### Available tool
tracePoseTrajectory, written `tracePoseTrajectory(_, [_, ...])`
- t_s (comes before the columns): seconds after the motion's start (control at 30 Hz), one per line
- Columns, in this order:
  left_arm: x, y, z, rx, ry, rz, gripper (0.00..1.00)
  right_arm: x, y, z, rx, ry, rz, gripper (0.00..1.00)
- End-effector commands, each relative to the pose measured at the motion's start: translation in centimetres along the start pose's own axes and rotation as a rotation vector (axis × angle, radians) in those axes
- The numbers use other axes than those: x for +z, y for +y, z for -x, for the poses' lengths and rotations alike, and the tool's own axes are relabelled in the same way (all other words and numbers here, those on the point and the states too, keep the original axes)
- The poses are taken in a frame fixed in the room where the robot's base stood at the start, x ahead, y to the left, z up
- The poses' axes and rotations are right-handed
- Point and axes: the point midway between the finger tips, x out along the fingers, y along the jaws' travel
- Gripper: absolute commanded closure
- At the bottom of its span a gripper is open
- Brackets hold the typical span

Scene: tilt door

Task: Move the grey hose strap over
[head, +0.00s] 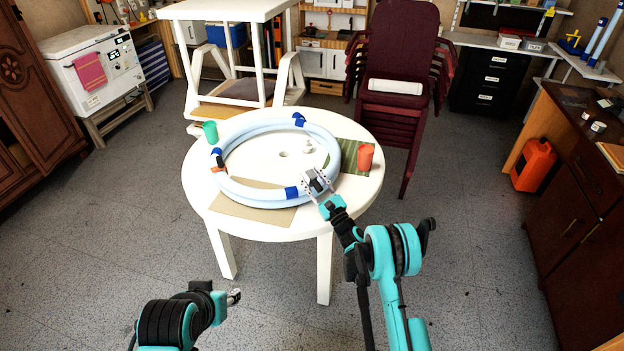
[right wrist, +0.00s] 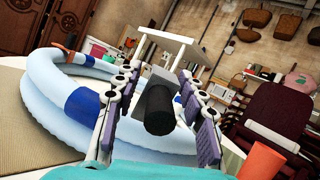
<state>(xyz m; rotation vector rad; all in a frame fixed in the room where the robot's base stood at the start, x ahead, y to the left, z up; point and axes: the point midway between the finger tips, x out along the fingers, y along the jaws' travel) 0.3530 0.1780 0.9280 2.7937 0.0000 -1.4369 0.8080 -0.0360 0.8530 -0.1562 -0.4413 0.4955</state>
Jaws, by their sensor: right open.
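A pale blue coiled hose (head: 237,184) lies in a ring on the round white table (head: 275,225). It carries several blue bands, one of them at the front (head: 292,192). My right gripper (head: 316,183) is at the front right of the ring. In the right wrist view its two fingers (right wrist: 160,100) are apart, with a dark grey cylindrical piece (right wrist: 159,110) between them, which looks like the grey strap. I cannot tell whether the fingers touch it. The fingers partly hide the hose there. My left gripper (head: 234,297) is low, in front of the table, and too small to read.
A green cup (head: 210,131) stands left of the hose and an orange cup (head: 366,157) right of it. A beige mat (head: 240,209) and a green mat (head: 355,146) lie partly under the ring. Stacked dark red chairs (head: 402,135) stand behind the table.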

Motion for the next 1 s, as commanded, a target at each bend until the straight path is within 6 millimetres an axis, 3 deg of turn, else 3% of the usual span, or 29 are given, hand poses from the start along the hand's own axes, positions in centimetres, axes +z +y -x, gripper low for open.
tracePoseTrajectory(0.03, [-0.01,0.00,0.01,0.000,0.000,0.000,0.59,0.01,-0.01,0.01,0.000,0.000,0.000,0.59])
tracePoseTrajectory(0.2, [-0.01,0.00,0.01,0.000,0.000,0.000,0.59,0.00,0.00,0.03,0.000,0.000,0.001,1.00])
tracePoseTrajectory(1.0, [-0.12,0.00,0.17,0.000,0.000,0.000,0.59,0.02,0.07,-0.07,0.007,0.021,0.005,1.00])
